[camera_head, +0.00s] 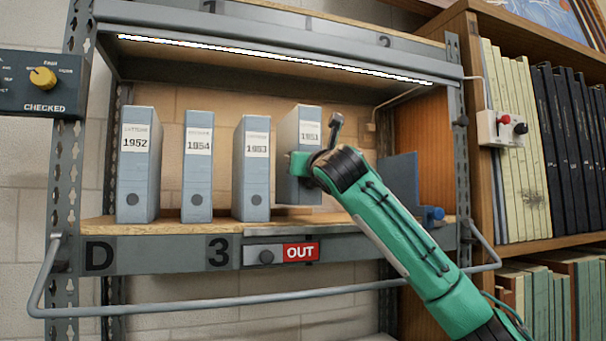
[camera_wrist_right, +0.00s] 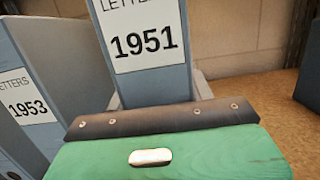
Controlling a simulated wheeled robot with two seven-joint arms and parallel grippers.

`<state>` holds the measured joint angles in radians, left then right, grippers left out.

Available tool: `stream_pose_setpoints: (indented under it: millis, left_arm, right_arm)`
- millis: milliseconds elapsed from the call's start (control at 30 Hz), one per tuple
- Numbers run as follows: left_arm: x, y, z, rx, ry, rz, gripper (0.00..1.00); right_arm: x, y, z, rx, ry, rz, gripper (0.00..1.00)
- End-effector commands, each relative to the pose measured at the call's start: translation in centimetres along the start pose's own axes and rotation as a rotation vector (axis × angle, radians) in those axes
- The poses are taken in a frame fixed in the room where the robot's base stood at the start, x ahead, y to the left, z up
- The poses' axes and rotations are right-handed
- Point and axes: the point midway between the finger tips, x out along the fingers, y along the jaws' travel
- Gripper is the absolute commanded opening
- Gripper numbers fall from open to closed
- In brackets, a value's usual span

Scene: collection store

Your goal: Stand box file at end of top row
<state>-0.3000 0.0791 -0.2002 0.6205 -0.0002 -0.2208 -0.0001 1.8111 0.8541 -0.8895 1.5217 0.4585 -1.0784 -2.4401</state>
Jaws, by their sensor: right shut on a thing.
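A blue-grey box file labelled 1951 (camera_head: 311,122) is at the right of the row on the lit shelf (camera_head: 180,228). My right gripper (camera_head: 300,164) is shut on it low on its front; the green gripper body hides part of the file. Its lower edge shows higher in the picture than those of the others; I cannot tell whether it touches the shelf. In the right wrist view the 1951 file (camera_wrist_right: 150,80) looks upright, above the gripper. Box files 1952 (camera_head: 137,180), 1954 (camera_head: 197,175) and 1953 (camera_head: 252,175) stand left of it. My left gripper is not in view.
A blue-grey upright plate (camera_head: 402,178) stands right of the file, with a blue knob (camera_head: 433,213) near it. A red OUT sign (camera_head: 301,252) is on the shelf edge. A rail (camera_head: 220,310) runs across the front. A full bookcase (camera_head: 540,140) stands at right.

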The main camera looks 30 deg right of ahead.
Motion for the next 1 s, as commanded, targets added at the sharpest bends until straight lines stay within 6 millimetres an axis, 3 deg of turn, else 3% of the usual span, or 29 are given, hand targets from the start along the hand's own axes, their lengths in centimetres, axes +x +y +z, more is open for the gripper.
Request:
stream_pose_setpoints:
  millis: [233,667,700,800,1000]
  left_arm:
    - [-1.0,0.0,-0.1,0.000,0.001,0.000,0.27]
    - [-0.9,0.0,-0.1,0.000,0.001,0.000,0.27]
    - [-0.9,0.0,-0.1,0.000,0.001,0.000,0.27]
    - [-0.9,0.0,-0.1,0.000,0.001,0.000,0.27]
    - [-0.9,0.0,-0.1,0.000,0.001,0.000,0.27]
  right_arm:
    - [-0.6,0.0,-2.6,-0.002,-0.001,0.001,0.00]
    - [-0.7,0.0,-3.2,-0.001,-0.002,0.001,0.00]
    - [-0.7,0.0,-3.3,-0.001,0.001,0.000,0.60]
    - [-0.7,0.0,-3.3,-0.001,0.001,0.000,0.74]
    - [-0.7,0.0,-3.3,-0.001,0.001,0.000,0.74]
